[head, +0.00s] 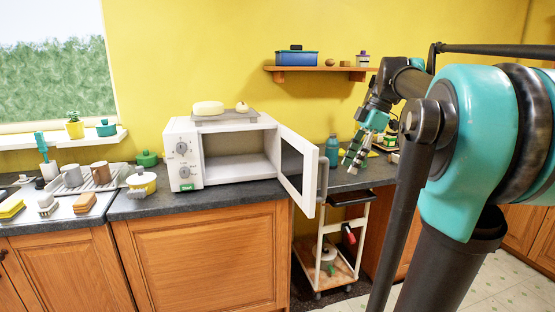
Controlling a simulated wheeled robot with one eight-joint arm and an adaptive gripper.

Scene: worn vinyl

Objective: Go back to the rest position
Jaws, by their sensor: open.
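My gripper (352,160) is in the head view, right of the centre, at the end of my teal and black arm. It points down and a little to the left over the dark counter (343,181). It looks open, and I see nothing held in it. It is to the right of the open microwave door (300,172). A blue-green bottle (332,150) stands just left of it; I cannot tell the gap between them. My large teal arm link hides much of the right side.
The white microwave (185,160) stands open with an empty-looking inside; its door juts out over the counter's front edge. A shelf (320,69) is on the yellow wall. A white trolley (325,255) stands under the counter. Dishes and brushes crowd the left counter.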

